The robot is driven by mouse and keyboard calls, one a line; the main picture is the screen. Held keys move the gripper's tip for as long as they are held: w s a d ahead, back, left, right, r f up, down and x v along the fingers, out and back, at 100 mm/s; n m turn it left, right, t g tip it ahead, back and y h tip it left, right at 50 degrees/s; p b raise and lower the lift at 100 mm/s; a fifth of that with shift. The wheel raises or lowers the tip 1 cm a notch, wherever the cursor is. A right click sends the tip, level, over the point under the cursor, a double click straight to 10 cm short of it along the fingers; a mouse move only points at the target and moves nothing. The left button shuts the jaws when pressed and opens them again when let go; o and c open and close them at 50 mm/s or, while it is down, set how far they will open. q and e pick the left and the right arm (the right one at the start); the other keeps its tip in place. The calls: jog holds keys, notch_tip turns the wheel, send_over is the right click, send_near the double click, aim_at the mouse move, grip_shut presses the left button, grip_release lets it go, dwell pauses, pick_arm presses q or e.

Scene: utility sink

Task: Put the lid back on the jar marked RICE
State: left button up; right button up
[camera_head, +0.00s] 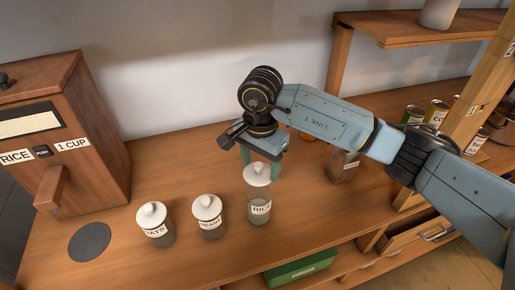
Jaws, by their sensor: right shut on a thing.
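The jar marked RICE (259,212) stands upright on the wooden counter, the rightmost of three small labelled jars. A white lid (257,176) is at its mouth; I cannot tell whether it is fully seated or just above the rim. My right gripper (261,160) points down from above, its green fingers shut on the lid's knob, which they hide. My left gripper is not in view.
Jars marked OATS (158,234) and BEANS (209,222) stand to the left with lids on. A wooden rice dispenser (95,120) is far left, near a dark round disc (89,242). A brownish jar (342,167) and cans (437,112) stand right, beneath a shelf (420,30).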

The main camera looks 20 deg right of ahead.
jog(key=shift+s+f, duration=0.25)
jog(key=shift+f, duration=0.2)
jog(key=shift+f+b, duration=0.3)
jog(key=shift+f, duration=0.4)
notch_tip(320, 180, down, 3)
jog(key=shift+r+b, duration=0.15)
jog(key=shift+b, duration=0.85)
jog(key=shift+w+f+b, duration=0.1)
jog(key=shift+f+b, duration=0.55)
pick_arm(q)
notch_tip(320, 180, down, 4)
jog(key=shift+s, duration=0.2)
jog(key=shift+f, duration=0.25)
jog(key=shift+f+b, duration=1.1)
jog(key=shift+b, duration=0.25)
pick_arm(e)
jog(key=shift+f, duration=0.15)
